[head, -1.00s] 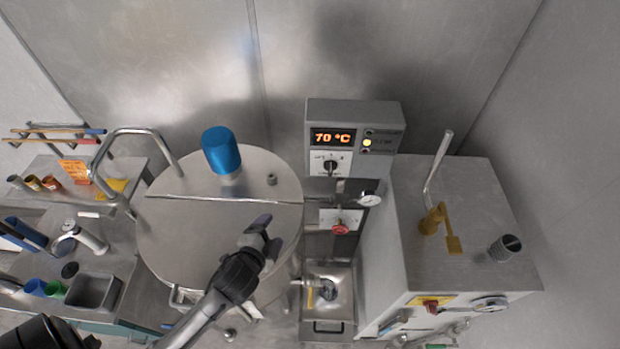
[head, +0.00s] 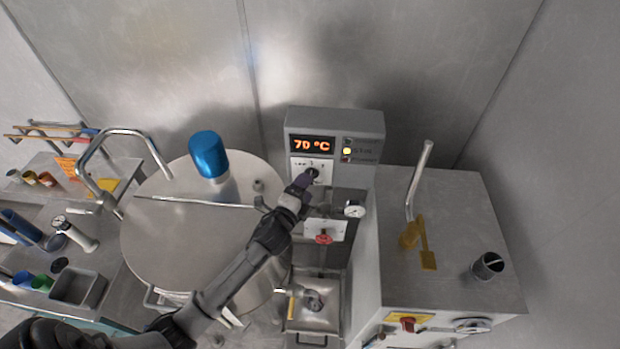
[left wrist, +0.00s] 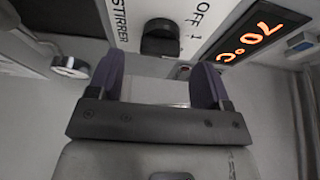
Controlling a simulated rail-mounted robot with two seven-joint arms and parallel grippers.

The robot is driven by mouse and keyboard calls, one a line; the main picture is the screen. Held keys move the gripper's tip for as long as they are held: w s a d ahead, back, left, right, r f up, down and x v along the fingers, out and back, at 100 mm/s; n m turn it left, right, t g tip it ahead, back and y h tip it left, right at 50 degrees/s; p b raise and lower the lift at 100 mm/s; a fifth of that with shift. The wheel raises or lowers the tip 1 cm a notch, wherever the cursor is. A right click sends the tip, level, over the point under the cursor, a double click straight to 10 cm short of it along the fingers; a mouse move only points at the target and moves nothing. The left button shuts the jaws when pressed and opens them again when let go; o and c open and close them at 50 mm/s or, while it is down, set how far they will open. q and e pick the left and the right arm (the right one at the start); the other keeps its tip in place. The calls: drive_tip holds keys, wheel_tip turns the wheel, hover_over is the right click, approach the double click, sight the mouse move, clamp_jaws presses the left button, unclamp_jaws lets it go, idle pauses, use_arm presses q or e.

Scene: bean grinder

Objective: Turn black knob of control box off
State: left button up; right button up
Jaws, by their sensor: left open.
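The grey control box (head: 360,122) is on the back wall, with an orange display (head: 312,145) reading 70 °C. Its black knob (left wrist: 161,38) sits on a white plate (left wrist: 198,18) marked OFF, 1 and STIRRER in the left wrist view. My right gripper is not in view.
Below the box are a red knob (head: 323,237) and a round gauge (head: 355,209). A round steel vessel lid (head: 170,235) with a blue cylinder (head: 209,155) lies left, under my arm. A steel cabinet (head: 455,220) stands close on the right.

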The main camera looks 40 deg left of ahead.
use_arm(q)
drive_tip(key=shift+x, duration=1.75)
drive_tip(key=shift+c, duration=0.3)
drive_tip(key=c, duration=0.9)
drive_tip(key=shift+o, duration=0.2)
drive_tip(key=shift+f+n+b, duration=0.2)
drive_tip(key=shift+n+b, duration=0.2)
drive_tip(key=shift+b, duration=0.15)
drive_tip(key=n+b, duration=0.2)
drive_tip(key=n+t+y+b, duration=0.1)
drive_tip(key=n+b, duration=0.1)
drive_tip(key=shift+f+t+b, duration=0.15)
drive_tip(key=shift+t+b, duration=0.15)
drive_tip(key=shift+b, duration=0.1)
drive_tip(key=n+y+b, duration=0.1)
drive_tip(key=n+b, duration=0.2)
drive_tip(key=shift+n+t, duration=0.3)
drive_tip(key=shift+n, duration=0.1)
drive_tip(key=shift+n+y+b, duration=0.3)
drive_tip(key=shift+n+b, duration=0.05)
drive_tip(key=shift+n, duration=0.15)
drive_tip(key=shift+r, duration=0.25)
